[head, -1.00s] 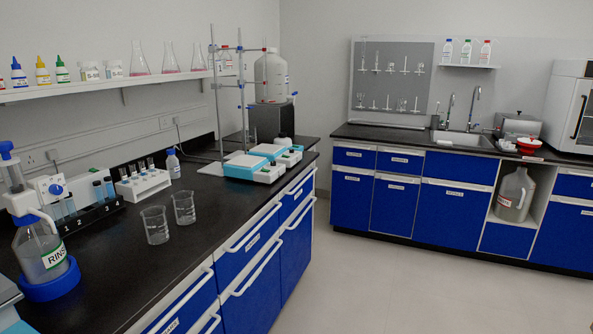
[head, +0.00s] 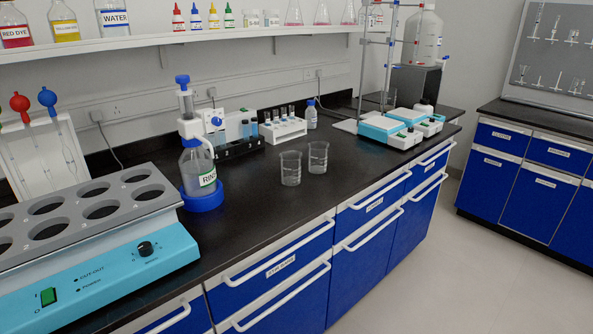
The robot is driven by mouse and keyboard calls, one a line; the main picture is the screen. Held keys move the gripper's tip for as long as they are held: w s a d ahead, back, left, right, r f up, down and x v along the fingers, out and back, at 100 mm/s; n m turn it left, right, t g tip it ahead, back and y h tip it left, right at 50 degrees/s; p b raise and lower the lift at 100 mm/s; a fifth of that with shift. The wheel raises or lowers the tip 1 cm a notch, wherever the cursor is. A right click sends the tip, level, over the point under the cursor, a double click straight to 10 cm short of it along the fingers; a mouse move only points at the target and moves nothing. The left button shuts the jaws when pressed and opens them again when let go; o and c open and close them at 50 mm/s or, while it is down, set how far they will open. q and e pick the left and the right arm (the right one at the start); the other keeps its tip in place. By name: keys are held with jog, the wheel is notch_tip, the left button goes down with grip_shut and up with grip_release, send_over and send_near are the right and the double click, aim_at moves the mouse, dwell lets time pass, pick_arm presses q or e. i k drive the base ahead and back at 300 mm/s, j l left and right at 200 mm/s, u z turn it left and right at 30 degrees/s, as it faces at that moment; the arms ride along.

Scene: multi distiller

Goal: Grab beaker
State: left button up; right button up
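Two clear glass beakers stand upright, side by side, on the black bench top. The left beaker (head: 291,169) is nearer the front edge. The right beaker (head: 318,158) is slightly farther back. Each seems to hold a little clear liquid at the bottom, though this is hard to tell. Neither of my grippers shows in the head view.
A rinse bottle (head: 198,168) in a blue base stands left of the beakers. Hot plates (head: 393,129) stand right. A large block heater (head: 90,240) fills the left. Bench in front of the beakers is clear.

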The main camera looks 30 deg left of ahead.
aim_at(290, 161)
jog(key=i+l+u, duration=0.35)
jog(key=i, duration=0.15)
jog(key=i+l+u, duration=0.4)
jog(key=i+l, duration=0.05)
